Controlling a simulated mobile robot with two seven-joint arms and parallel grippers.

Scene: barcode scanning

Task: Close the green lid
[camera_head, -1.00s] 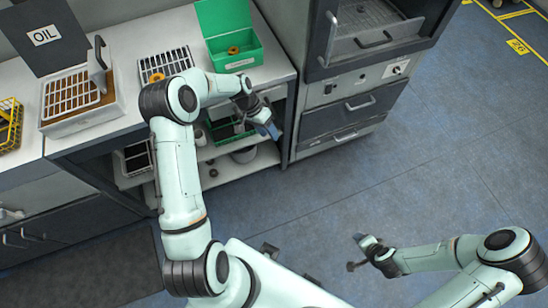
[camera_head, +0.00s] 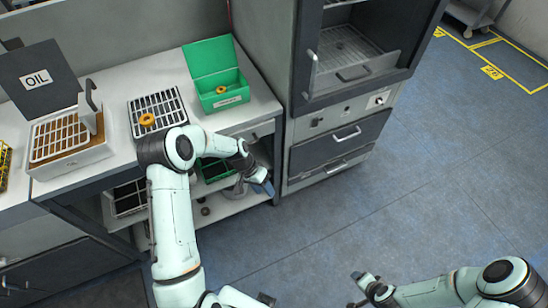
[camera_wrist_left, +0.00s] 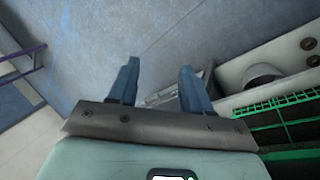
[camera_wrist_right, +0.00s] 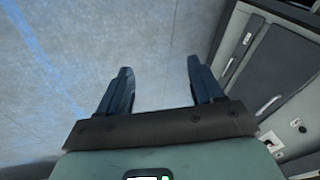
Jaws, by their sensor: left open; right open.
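The green box (camera_head: 224,92) stands on the right end of the counter. Its green lid (camera_head: 207,57) is up, tilted back behind the box. An orange ring (camera_head: 220,90) lies inside. My left gripper (camera_head: 266,188) is in front of the counter, below its top, to the right of and nearer than the box. It is open and empty; its two fingers show apart in the left wrist view (camera_wrist_left: 157,85). My right gripper (camera_head: 358,290) is low at the bottom right over the floor, far from the box. It is open and empty in the right wrist view (camera_wrist_right: 160,90).
A wire basket (camera_head: 158,112) with an orange ring stands left of the box. An oil tray (camera_head: 70,138) with its lid up is further left. A tall cabinet (camera_head: 345,75) stands close on the box's right. Shelves are under the counter.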

